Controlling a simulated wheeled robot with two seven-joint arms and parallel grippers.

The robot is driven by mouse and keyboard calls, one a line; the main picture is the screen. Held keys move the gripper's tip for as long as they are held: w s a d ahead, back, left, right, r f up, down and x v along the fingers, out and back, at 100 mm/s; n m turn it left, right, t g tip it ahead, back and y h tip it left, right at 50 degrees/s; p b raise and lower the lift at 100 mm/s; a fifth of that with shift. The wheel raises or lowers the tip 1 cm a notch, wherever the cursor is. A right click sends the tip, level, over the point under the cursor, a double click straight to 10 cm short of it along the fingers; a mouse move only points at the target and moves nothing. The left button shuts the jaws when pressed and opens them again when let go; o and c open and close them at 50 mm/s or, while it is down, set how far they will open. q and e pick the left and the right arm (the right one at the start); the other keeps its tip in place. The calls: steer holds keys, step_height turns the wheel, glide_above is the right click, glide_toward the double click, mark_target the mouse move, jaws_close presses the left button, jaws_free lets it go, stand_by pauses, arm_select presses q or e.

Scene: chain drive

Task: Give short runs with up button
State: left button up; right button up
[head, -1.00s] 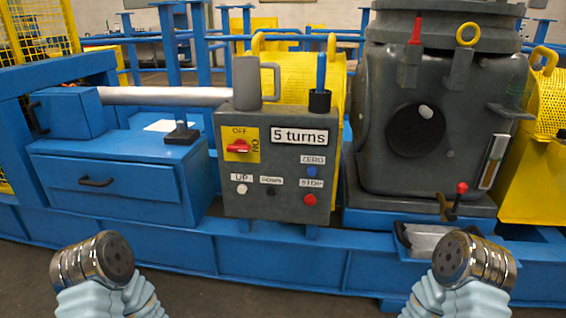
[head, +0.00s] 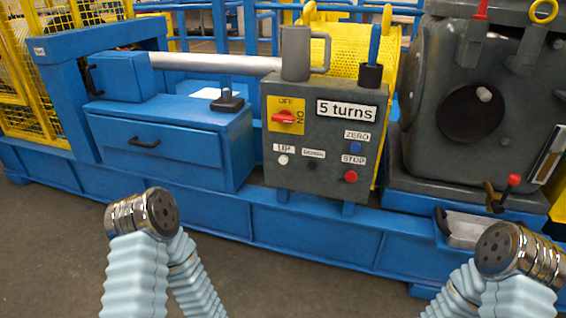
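The dark grey control box (head: 315,180) stands upright on the blue frame. Its white button (head: 283,159) sits under the UP label (head: 283,148). A dark button (head: 312,165) is beside it at the DOWN label. A blue button (head: 356,148) is at ZERO and a red button (head: 350,176) at STOP. The display (head: 346,111) reads "5 turns". A red rotary switch (head: 285,118) sits on a yellow OFF/ON plate. My two arms show below as chrome joints with pale blue bellows, apart from the box. No gripper fingers show in view.
A grey mug (head: 296,53) and a dark holder (head: 370,76) with a blue-handled item stand on the box. A blue drawer cabinet (head: 175,142) is left. A large grey housing (head: 430,165) and a red-knobbed lever (head: 513,181) are right. Floor in front is clear.

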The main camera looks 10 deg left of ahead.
arm_select(q)
jaws_close()
stand_by(1.5)
